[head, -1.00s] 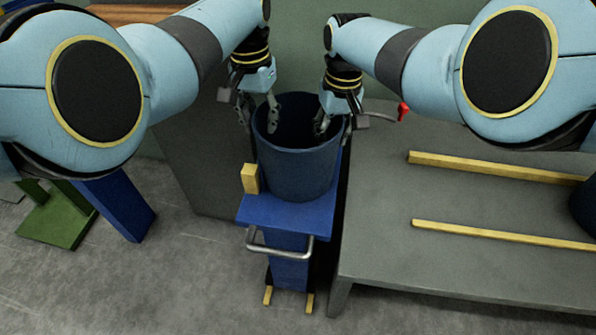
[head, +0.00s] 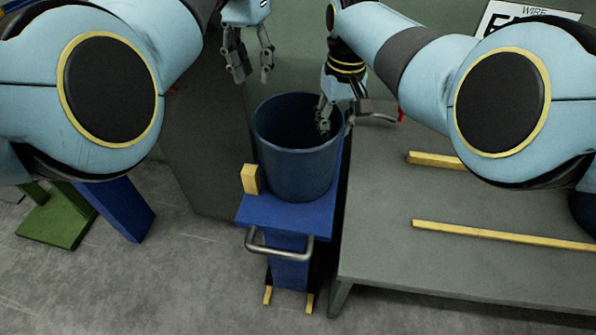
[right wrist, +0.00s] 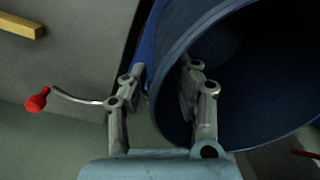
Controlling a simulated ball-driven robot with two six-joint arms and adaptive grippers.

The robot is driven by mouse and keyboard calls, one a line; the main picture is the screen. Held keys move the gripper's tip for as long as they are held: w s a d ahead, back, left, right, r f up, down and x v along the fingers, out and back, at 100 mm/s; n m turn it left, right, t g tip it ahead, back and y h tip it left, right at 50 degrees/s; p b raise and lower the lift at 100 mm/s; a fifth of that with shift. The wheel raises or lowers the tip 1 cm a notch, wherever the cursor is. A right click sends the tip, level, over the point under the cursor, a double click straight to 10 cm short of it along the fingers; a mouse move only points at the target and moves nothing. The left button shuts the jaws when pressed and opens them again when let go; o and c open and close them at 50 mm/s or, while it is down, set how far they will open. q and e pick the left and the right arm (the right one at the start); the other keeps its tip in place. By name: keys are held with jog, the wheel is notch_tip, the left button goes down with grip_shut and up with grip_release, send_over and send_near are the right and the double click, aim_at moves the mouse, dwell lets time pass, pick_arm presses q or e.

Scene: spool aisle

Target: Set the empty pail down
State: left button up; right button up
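The dark blue pail (head: 298,175) stands upright on the blue platform of a stand (head: 290,218). The part of its inside that shows is dark and looks empty. My left gripper (head: 252,78) is open and empty, above and behind the pail's left rim, clear of it. My right gripper (head: 337,122) is at the pail's right rear rim. In the right wrist view my right gripper (right wrist: 160,85) has its fingers spread, one inside the pail (right wrist: 200,15) and one outside, with gaps beside the wall.
A yellow block (head: 250,179) stands on the platform left of the pail. A grey bench (head: 400,250) with yellow rails (head: 510,235) is close on the right. A lever with a red knob (right wrist: 37,100) is near my right gripper. The floor in front is open.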

jog(key=r, duration=0.9)
jog(key=shift+d, duration=0.2)
